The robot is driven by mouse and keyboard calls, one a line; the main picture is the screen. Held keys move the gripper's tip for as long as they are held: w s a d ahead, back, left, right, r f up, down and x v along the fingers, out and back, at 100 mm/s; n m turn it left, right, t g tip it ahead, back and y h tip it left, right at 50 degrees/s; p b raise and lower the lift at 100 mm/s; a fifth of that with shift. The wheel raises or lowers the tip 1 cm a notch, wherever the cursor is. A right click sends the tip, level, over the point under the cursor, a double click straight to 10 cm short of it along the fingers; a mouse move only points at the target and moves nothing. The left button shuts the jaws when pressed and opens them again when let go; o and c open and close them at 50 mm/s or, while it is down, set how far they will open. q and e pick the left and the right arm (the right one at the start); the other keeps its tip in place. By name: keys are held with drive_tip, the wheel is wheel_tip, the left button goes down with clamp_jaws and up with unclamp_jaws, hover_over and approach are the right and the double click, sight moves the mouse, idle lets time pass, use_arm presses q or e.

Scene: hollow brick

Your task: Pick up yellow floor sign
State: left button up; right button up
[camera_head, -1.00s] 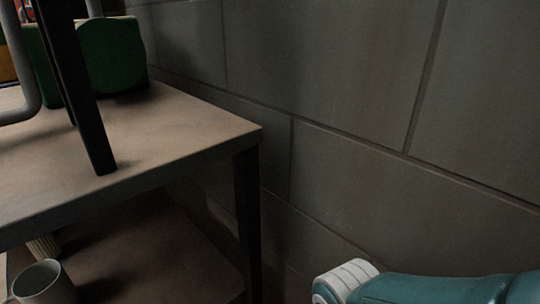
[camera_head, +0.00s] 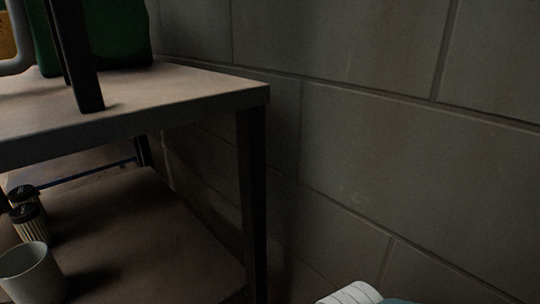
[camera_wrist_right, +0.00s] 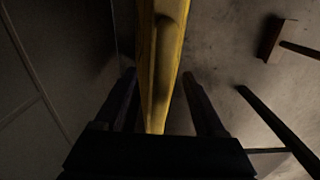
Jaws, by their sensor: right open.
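The yellow floor sign (camera_wrist_right: 164,60) shows only in the right wrist view, as a tall narrow yellow shape running from the top edge down between my fingers. My right gripper (camera_wrist_right: 160,85) is open, with one dark finger on each side of the sign. I cannot tell whether either finger touches it. In the head view only a white and teal part of my right arm shows at the bottom edge, and the sign is not seen. My left gripper is in neither view.
A table (camera_head: 190,108) with a lower shelf (camera_head: 150,240) stands at left against the block wall (camera_head: 400,150). In the wrist view, a brown broom-like thing (camera_wrist_right: 273,40) and dark bars (camera_wrist_right: 275,118) lie right.

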clamp_jaws()
idle(0.5)
idle(0.8)
